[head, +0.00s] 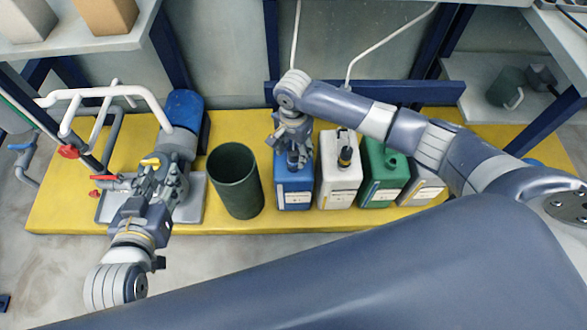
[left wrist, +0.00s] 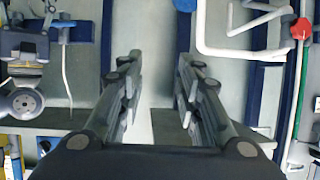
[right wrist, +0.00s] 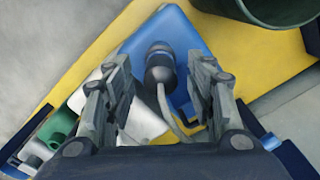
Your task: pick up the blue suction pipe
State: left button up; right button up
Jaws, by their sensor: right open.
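The suction pipe (right wrist: 160,68) shows in the right wrist view as a dark fitting with a blue band and a grey hose. It stands on top of the blue canister (right wrist: 185,30). In the head view, the blue canister (head: 294,192) stands on the yellow platform. My right gripper (right wrist: 163,78) is open, its fingers on either side of the fitting with gaps visible; it is above the canister in the head view (head: 293,150). My left gripper (head: 163,178) is over the pump area at the left; its fingers are apart and empty in the left wrist view (left wrist: 158,75).
A white canister (head: 338,185) and a green canister (head: 383,180) stand right of the blue one. A dark green bin (head: 235,185) stands to its left. White pipework and a pump with a blue motor (head: 184,110) occupy the platform's left end.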

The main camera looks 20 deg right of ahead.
jog(key=shift+f, duration=0.2)
grip_shut()
pick_arm(q)
jog(key=shift+w+d+r+t, duration=0.15)
jog(key=shift+w+r+t, duration=0.15)
jog(key=shift+r, duration=0.1)
pick_arm(e)
jog(key=shift+r, duration=0.1)
